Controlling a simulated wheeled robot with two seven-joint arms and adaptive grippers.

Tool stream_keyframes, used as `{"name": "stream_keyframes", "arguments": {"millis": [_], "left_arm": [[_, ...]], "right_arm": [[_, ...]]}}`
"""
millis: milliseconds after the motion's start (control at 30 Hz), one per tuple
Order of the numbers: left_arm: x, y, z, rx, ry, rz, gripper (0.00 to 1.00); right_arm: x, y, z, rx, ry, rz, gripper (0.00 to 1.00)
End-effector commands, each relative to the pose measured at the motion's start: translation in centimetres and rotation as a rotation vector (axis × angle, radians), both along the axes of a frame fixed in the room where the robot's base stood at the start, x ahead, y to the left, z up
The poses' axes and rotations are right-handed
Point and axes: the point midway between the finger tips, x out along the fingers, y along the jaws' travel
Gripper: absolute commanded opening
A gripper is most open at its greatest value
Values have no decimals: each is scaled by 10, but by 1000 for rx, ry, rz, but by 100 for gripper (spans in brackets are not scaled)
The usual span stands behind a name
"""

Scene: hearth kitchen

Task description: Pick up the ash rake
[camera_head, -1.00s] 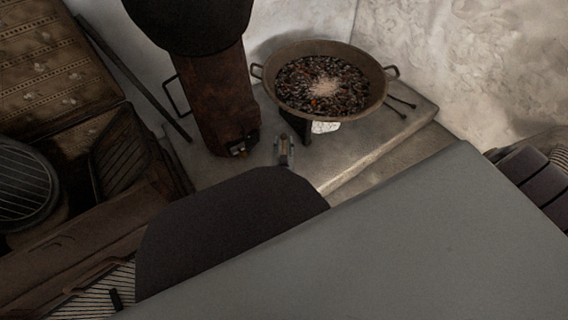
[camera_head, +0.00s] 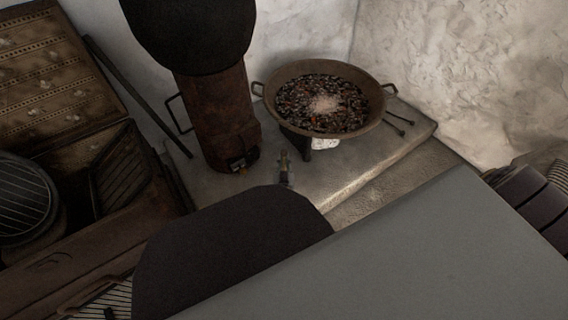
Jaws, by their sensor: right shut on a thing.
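My right gripper (camera_head: 285,168) shows small and dim on the hearth side of my dark arm link, in front of the stove. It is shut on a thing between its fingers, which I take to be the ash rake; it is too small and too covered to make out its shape. A long dark rod (camera_head: 138,95) leans at the left of the stove, apart from the gripper; its end is hard to tell. My left gripper is not in view.
A rusty stove (camera_head: 222,120) stands behind the gripper. A wide two-handled pan of coals (camera_head: 262,97) stands on the stone hearth (camera_head: 400,146), with thin dark tools (camera_head: 400,120) to its right. An open wooden chest (camera_head: 55,70) is at left. My grey arm covers the lower right.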

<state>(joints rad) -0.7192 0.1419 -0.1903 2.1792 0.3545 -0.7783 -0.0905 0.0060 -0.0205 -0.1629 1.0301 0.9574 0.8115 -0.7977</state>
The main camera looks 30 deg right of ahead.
Motion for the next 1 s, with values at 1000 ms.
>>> {"name": "stream_keyframes", "arguments": {"millis": [1000], "left_arm": [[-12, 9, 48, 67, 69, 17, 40]], "right_arm": [[0, 1, 85, 0, -2, 0, 0]]}}
